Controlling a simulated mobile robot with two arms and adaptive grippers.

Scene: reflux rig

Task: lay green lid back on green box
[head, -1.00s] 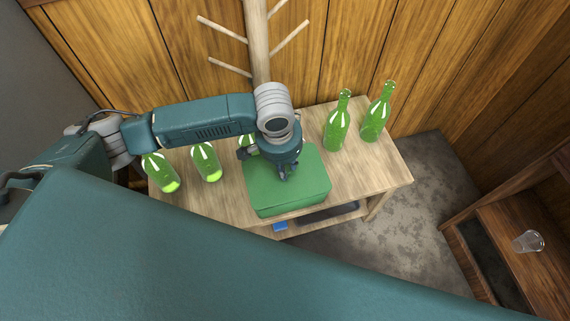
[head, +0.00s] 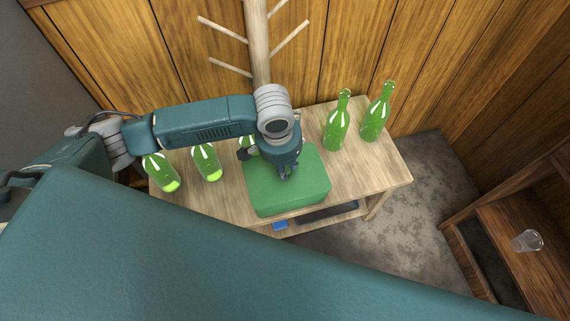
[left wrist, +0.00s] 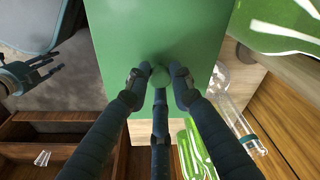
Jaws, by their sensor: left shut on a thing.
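The green lid (head: 308,178) lies over the green box (head: 292,207) on the wooden table, its outline lined up with the box. I see no clear gap between them, but cannot tell if it is fully seated. My left gripper (head: 286,174) points down at the lid's middle. In the left wrist view, its fingers (left wrist: 158,78) are closed around the round knob (left wrist: 158,69) of the lid (left wrist: 150,25). The box's inside is hidden. My right gripper (left wrist: 52,68) shows at the left wrist view's left edge, empty with fingers spread.
The wooden table (head: 235,207) bears several green bottles, two standing right of the box (head: 337,128) (head: 375,118) and others left of it (head: 207,163). A blue thing (head: 280,225) is on the lower shelf. A clear glass (head: 527,241) stands on the right-hand furniture.

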